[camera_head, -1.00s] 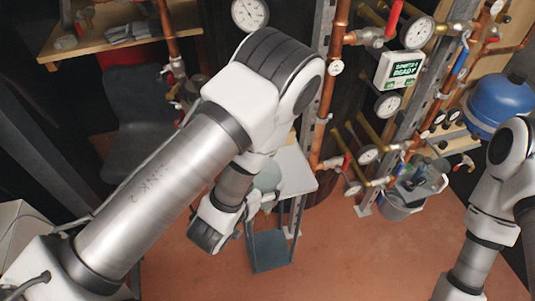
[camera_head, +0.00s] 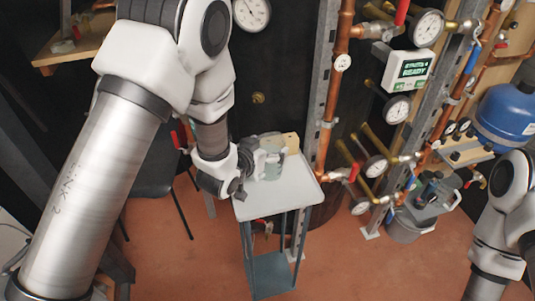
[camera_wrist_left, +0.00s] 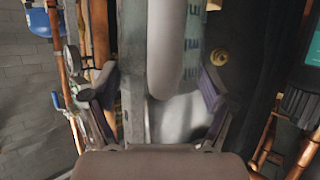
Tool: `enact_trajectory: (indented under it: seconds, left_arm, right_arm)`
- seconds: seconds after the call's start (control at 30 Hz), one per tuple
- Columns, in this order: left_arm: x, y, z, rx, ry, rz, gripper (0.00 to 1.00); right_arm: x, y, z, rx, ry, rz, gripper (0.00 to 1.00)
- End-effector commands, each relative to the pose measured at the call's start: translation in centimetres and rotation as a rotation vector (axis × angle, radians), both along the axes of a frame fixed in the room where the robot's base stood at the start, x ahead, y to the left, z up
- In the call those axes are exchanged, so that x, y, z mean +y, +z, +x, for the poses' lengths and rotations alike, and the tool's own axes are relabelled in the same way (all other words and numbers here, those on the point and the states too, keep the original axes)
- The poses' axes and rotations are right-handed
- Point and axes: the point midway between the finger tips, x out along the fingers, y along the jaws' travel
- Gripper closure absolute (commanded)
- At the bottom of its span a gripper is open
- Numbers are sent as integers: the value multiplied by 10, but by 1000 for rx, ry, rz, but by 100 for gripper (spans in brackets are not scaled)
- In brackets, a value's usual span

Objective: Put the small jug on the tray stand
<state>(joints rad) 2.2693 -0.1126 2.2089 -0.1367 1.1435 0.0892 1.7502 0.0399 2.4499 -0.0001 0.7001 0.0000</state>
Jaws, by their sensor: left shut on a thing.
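The small jug (camera_head: 271,165) is pale grey-green and stands upright over the back of the tray stand's white top (camera_head: 280,204). I cannot tell whether its base touches the top. My left gripper (camera_head: 246,171) is at the jug's left side and is shut on it. In the left wrist view, the left gripper's fingers (camera_wrist_left: 158,95) lie either side of the jug's pale curved handle (camera_wrist_left: 166,50). Teal markings show on the jug's body (camera_wrist_left: 193,45) behind the handle. My right gripper is out of view; only part of that arm shows at the right.
A beige thing (camera_head: 291,143) shows just behind the jug. Copper pipes (camera_head: 333,100) with gauges and valves rise close to the stand's right. A grey bucket (camera_head: 415,222) stands on the floor further right. A dark chair (camera_head: 155,170) is at the left. The front of the stand's top is bare.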

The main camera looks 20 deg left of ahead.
Motion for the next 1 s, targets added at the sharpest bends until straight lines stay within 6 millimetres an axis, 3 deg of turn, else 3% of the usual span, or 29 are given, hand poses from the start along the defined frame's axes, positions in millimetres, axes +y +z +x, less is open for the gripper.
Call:
enact_trajectory:
  seconds: [0.17,0.37,0.73,0.77,0.8,1.0]
  left_arm:
    - [4,-7,15,0,-1,0,85]
    - [4,-39,15,-1,-1,0,85]
    - [4,-40,15,-1,0,1,85]
    - [4,-40,14,1,0,0,9]
    - [4,-40,14,1,0,0,0]
    - [4,-40,15,1,0,0,0]
  right_arm:
    - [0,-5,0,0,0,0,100]
    - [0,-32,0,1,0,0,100]
    - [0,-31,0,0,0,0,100]
    - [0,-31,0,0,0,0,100]
    - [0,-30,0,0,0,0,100]
    - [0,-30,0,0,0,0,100]
